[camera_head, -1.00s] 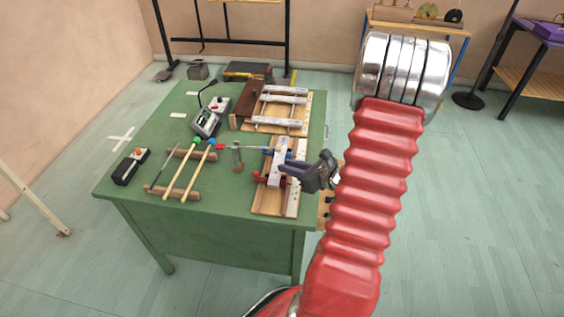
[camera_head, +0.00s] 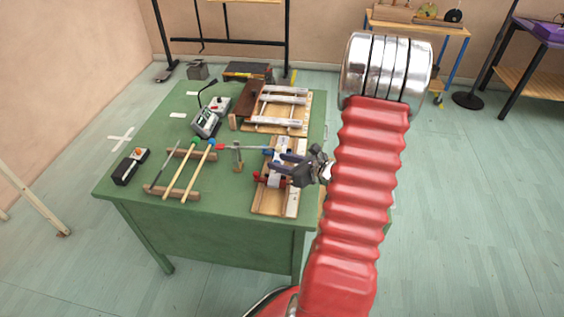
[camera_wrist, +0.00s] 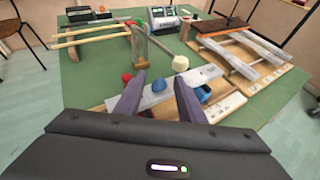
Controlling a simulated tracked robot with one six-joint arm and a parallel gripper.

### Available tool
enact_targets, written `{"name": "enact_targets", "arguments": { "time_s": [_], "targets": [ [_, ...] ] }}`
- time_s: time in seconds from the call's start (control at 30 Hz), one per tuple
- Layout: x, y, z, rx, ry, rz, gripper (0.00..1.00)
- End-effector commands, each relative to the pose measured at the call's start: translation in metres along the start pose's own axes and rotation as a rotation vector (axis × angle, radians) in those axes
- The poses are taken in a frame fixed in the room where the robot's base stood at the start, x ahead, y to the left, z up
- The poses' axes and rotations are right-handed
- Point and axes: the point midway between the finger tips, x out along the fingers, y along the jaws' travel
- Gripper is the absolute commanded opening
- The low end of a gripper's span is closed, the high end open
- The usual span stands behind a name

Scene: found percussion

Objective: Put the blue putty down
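The blue putty (camera_wrist: 158,85) is a small lump on a pale metal bar (camera_wrist: 176,87), seen between my fingertips in the wrist view. My gripper (camera_wrist: 159,78) is open, with a gap on both sides of the putty. In the head view my gripper (camera_head: 281,165) is over the nearer wooden frame (camera_head: 268,206) on the green table, its fingers spread around the bar. The putty is hard to make out there. A red lump (camera_wrist: 127,77) and another blue piece (camera_wrist: 203,93) lie beside the bar, left and right in the wrist view.
The green table (camera_head: 228,200) also bears a second frame with bars (camera_head: 296,128), mallets (camera_head: 175,175) across wooden blocks, a grey device (camera_head: 207,120) and a black box (camera_head: 131,167). A small upright stand (camera_wrist: 140,48) and a cream mallet head (camera_wrist: 180,63) are just beyond my gripper.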

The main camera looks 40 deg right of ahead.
Motion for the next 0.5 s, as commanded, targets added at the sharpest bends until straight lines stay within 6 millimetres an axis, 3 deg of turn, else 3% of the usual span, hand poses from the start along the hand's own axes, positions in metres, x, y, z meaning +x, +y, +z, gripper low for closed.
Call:
{"name": "enact_targets", "arguments": {
  "time_s": [0.27, 0.5],
  "targets": [
    [-0.009, -0.001, 0.001, 0.000, -0.001, -0.002, 0.36],
    [-0.038, -0.002, 0.001, 0.000, -0.002, -0.004, 0.36]
  ]
}}
